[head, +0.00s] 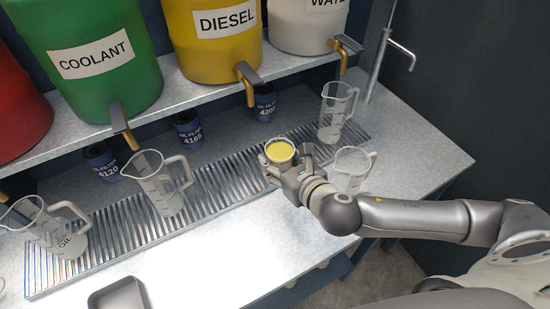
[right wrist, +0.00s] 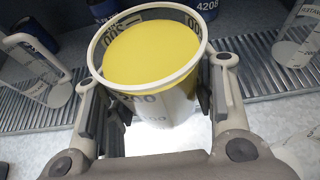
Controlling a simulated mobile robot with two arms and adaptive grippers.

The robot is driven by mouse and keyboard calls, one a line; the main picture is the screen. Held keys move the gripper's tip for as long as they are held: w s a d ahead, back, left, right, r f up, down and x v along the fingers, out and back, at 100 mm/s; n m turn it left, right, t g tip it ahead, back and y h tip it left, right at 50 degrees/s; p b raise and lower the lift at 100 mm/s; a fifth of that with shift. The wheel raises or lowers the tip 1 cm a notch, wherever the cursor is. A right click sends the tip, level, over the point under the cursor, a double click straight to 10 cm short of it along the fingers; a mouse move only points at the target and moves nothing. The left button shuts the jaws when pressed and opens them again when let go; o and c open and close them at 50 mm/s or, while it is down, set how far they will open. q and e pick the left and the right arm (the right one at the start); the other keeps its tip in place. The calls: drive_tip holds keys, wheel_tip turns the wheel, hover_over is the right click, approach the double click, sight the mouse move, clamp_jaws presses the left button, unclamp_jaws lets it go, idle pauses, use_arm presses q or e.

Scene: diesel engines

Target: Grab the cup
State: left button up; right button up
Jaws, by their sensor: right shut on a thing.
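The cup, a clear measuring cup with dark markings and yellow liquid inside (right wrist: 150,52), is gripped in the right wrist view. In the head view the cup (head: 279,152) shows as a yellow disc with a pale rim at my right gripper (head: 284,165). My right gripper (right wrist: 165,112) has one finger on each side of the cup and is shut on it. The cup looks upright, over or near the slatted drip grate (head: 222,187). I cannot tell whether its base touches the grate. My left gripper is not in view.
Clear measuring jugs stand at left (head: 42,226), centre-left (head: 160,182), back right (head: 337,110) and beside my right wrist (head: 352,168). Blue oil filters (head: 187,130) stand behind the grate. Above are green coolant (head: 95,60), yellow diesel (head: 215,40) and white water barrels (head: 307,25) with taps.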

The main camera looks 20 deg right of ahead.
drive_tip(key=shift+s+d+r, duration=0.15)
drive_tip(key=shift+s+r, duration=0.2)
drive_tip(key=shift+s, duration=0.3)
drive_tip(key=shift+s, duration=0.1)
drive_tip(key=shift+r, duration=0.1)
